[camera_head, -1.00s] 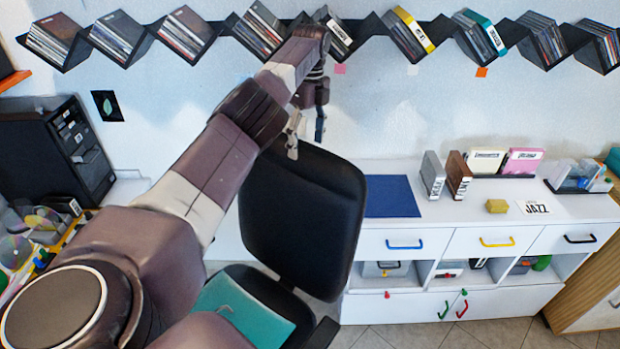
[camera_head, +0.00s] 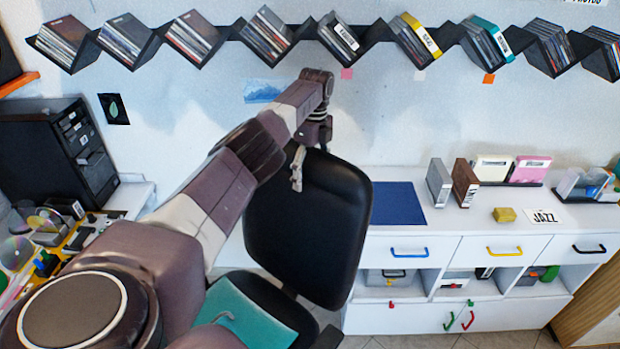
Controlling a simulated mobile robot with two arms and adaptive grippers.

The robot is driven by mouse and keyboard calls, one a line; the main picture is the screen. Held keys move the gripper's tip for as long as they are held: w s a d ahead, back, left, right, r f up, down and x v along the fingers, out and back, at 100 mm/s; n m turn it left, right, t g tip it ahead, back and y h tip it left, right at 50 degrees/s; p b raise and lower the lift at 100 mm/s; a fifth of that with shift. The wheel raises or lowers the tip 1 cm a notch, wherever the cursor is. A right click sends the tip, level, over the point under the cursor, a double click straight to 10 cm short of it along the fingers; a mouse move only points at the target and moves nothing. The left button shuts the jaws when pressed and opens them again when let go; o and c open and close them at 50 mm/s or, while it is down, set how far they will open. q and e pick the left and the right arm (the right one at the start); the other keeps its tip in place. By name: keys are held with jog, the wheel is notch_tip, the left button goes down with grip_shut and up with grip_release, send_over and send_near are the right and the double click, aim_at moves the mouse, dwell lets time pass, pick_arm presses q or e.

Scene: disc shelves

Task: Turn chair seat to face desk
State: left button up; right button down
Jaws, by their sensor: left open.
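The black office chair's backrest (camera_head: 306,232) stands upright in the middle of the view, in front of the white desk (camera_head: 440,217). Its seat (camera_head: 273,318) shows below, with a teal thing (camera_head: 243,313) on it, partly hidden by my left arm. My left arm reaches in from the left over the chair. Its gripper (camera_head: 307,165) is open at the backrest's top edge, with a pale finger at the edge's left part; the other finger is mostly hidden behind the backrest. Whether it touches the chair I cannot tell. My right gripper is not in view.
A zigzag wall shelf (camera_head: 290,40) of discs runs above. The desk bears a blue mat (camera_head: 397,203), a yellow block (camera_head: 504,214) and a JAZZ card (camera_head: 544,217). A black cabinet (camera_head: 55,150) and a disc tray (camera_head: 75,240) are at left. Some tiled floor shows below.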

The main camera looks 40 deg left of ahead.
pick_arm(q)
jog(key=shift+s+f, duration=0.1)
jog(key=shift+f, duration=1)
